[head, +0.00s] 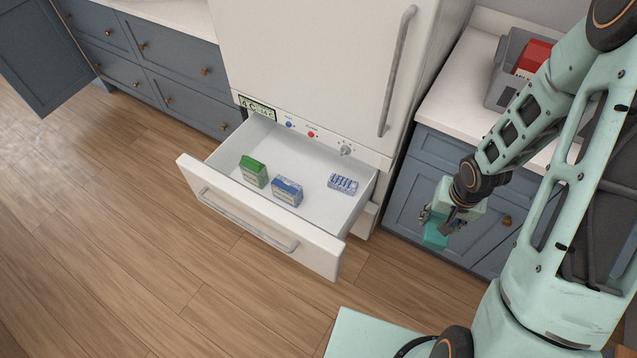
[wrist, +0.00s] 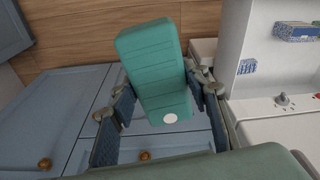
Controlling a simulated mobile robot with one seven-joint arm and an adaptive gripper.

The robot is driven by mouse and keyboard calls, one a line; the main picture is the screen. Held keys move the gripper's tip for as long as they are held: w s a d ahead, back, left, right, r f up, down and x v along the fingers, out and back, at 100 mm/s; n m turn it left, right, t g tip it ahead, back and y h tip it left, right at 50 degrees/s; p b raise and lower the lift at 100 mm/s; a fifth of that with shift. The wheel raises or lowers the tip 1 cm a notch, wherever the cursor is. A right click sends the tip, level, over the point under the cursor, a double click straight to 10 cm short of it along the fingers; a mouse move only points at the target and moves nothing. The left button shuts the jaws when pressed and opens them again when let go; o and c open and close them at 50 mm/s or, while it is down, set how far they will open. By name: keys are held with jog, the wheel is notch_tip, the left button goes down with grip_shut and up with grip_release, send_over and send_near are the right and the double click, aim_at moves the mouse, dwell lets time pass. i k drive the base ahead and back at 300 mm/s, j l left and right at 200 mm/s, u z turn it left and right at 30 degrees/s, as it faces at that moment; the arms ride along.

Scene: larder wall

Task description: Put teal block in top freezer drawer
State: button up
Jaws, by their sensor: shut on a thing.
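The teal block (wrist: 155,72) is held between the two fingers of my gripper (wrist: 160,112) in the wrist view. In the head view my gripper (head: 443,222) is at the right, in front of the blue lower cabinets, with the teal block (head: 434,236) below it. The top freezer drawer (head: 262,222) is pulled open to the left of my gripper. It holds a green box (head: 253,171), a blue and grey box (head: 287,191) and a small blue and white item (head: 343,184). The block is outside the drawer, apart from it.
The white fridge door (head: 320,60) with a long handle (head: 397,70) rises above the drawer. A grey bin (head: 507,75) with a red box (head: 533,58) stands on the right counter. A cabinet door stands open at far left.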

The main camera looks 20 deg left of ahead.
aim_at(320, 219)
jog(key=k+j, duration=0.15)
jog(key=j, duration=0.25)
jog(key=k+j, duration=0.1)
jog(key=j, duration=0.3)
jog(key=k+j, duration=0.15)
jog(key=j, duration=0.25)
